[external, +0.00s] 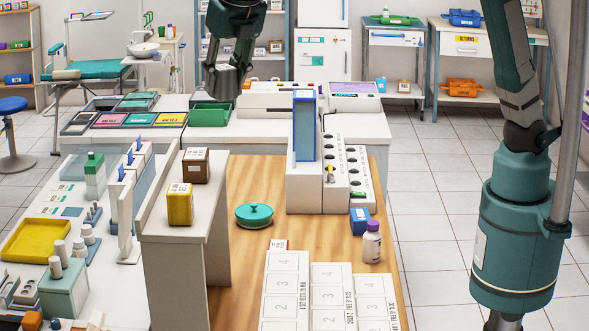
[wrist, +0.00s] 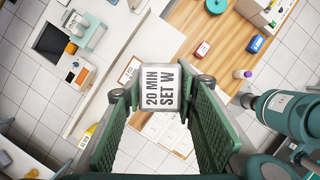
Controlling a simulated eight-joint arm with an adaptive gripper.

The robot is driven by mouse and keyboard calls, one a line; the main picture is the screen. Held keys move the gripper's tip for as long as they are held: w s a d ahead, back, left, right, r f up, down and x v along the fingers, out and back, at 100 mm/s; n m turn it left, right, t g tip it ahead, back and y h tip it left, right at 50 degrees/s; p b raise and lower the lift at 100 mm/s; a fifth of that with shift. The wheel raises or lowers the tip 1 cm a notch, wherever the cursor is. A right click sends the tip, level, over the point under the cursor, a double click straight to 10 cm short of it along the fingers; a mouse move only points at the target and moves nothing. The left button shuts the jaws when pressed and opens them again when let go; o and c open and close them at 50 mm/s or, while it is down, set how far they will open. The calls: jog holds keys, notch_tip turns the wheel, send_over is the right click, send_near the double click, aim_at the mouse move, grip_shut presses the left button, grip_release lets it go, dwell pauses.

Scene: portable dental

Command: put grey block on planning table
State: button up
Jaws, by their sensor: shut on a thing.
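A wood-topped table (external: 238,285) fills the middle front and also shows below the gripper in the wrist view (wrist: 205,45). White numbered boards (external: 330,285) lie on its front part. No label shows which surface is the planning table.
On the wood top are a teal lidded dish (external: 254,215), a purple-capped bottle (external: 372,242) and a blue box (external: 360,221). A raised white shelf (external: 172,222) at left carries brown and yellow boxes. Bare wood shows around the dish.

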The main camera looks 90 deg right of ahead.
jog(key=w+a+f+n+p, duration=0.2)
jog(key=w+a+p, duration=0.3)
jog(key=a, duration=0.8)
jog(key=shift+t, duration=0.4)
jog(key=shift+w+a+f+b, duration=0.1)
jog(key=shift+w+f+b, duration=0.15)
jog(key=shift+f, duration=0.65)
jog(key=shift+w+f+b, duration=0.2)
jog(key=shift+f+b, duration=0.05)
jog(key=shift+f, duration=0.7)
jog(key=shift+w+a+f+b, duration=0.1)
jog(key=shift+w+f+b, duration=0.15)
jog(key=shift+f, duration=0.65)
jog(key=shift+f, duration=0.15)
jog(key=shift+f, duration=3)
jog(key=shift+f+p, duration=0.35)
jog(key=shift+f, duration=1.5)
jog(key=shift+f, duration=0.2)
jog(key=o, duration=0.9)
